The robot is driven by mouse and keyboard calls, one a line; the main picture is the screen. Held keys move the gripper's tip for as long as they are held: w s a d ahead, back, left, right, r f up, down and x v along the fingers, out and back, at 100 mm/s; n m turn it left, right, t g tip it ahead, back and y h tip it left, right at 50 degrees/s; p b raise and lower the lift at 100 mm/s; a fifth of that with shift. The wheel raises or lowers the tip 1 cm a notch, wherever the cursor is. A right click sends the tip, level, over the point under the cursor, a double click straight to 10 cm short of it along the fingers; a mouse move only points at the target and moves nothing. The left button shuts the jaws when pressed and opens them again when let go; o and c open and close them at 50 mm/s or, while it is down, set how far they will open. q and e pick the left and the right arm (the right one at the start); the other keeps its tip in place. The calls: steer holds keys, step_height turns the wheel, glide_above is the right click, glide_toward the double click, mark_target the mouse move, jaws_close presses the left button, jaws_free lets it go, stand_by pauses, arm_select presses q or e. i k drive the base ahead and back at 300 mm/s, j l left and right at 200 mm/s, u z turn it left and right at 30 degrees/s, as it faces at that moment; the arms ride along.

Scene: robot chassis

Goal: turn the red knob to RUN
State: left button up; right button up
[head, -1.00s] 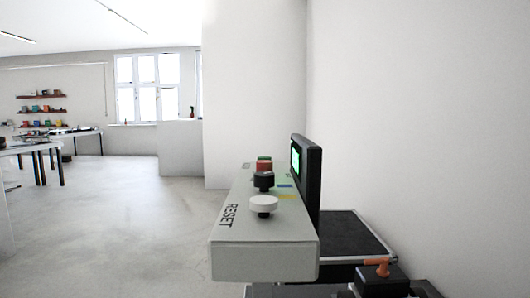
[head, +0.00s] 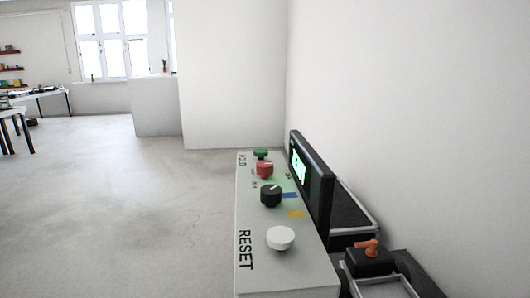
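The red knob (head: 265,170) sits on top of a long pale grey control panel (head: 310,270), between a green button or knob (head: 261,154) behind it and a black knob (head: 271,195) in front. A white mushroom-shaped button (head: 280,238) is nearest, beside the word RESET. Small lettering lies near the red and black knobs, too small to read surely. A word that looks like HOLD is at the far end. Neither of my grippers is in the head view.
A black screen (head: 313,180) with a green display stands along the panel's right side. Right of it are a dark tray (head: 345,212) and a black box with an orange handle (head: 367,249), near the white wall. Open floor (head: 130,210) lies to the left. Tables stand far left.

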mark_target(264, 169)
steer(key=i+j+z, duration=0.3)
steer(key=j, duration=0.35)
steer(key=i+j+z, duration=0.15)
steer(key=j, duration=0.2)
steer(key=i+j+z, duration=0.2)
steer(key=j, duration=0.15)
steer(key=j+z, duration=0.15)
steer(key=j, duration=0.25)
steer(key=i+j+z, duration=0.15)
steer(key=j, duration=0.25)
